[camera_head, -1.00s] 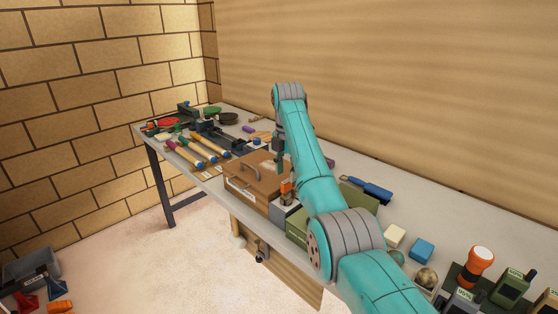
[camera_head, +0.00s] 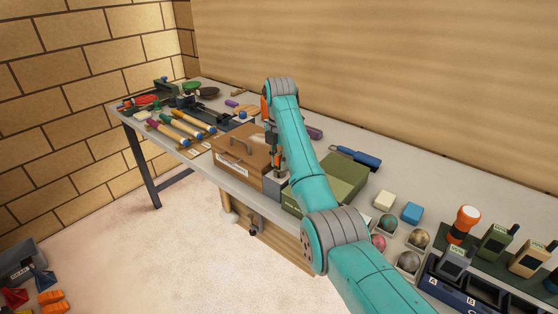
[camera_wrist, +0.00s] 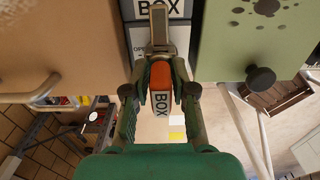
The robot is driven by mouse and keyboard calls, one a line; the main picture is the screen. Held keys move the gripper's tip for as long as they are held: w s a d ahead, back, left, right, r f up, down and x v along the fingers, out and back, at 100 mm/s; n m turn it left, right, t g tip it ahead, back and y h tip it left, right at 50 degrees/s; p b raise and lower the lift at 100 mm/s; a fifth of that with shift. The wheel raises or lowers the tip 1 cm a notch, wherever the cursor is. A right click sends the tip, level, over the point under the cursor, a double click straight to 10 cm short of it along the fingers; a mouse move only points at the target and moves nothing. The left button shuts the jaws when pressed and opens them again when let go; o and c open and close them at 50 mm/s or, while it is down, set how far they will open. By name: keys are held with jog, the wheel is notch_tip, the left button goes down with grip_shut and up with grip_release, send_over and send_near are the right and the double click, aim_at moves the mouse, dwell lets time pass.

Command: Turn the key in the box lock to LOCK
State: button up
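The key has an orange head (camera_wrist: 160,75) and a tag reading BOX, and its metal part points at the grey lock box (camera_wrist: 185,35). The lock box carries a BOX label and a partly covered label starting with OP. My gripper (camera_wrist: 160,70) has its fingers closed on both sides of the orange head. How deep the key sits in the lock, and its turn position, cannot be told. In the head view, the grey lock box (camera_head: 275,184) stands between a brown case and a green box, with my gripper (camera_head: 278,158) just above it.
The brown case (camera_head: 238,165) and green box (camera_head: 345,175) flank the lock box closely. Several handled tools (camera_head: 180,130) lie at left. Balls, blocks and radios (camera_head: 494,240) stand at right on the bench (camera_head: 405,170). Bins sit on the floor at lower left.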

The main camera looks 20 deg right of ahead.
grip_shut()
jog(key=shift+n, duration=2.5)
jog(key=o, duration=0.6)
grip_release()
jog(key=shift+o, duration=0.2)
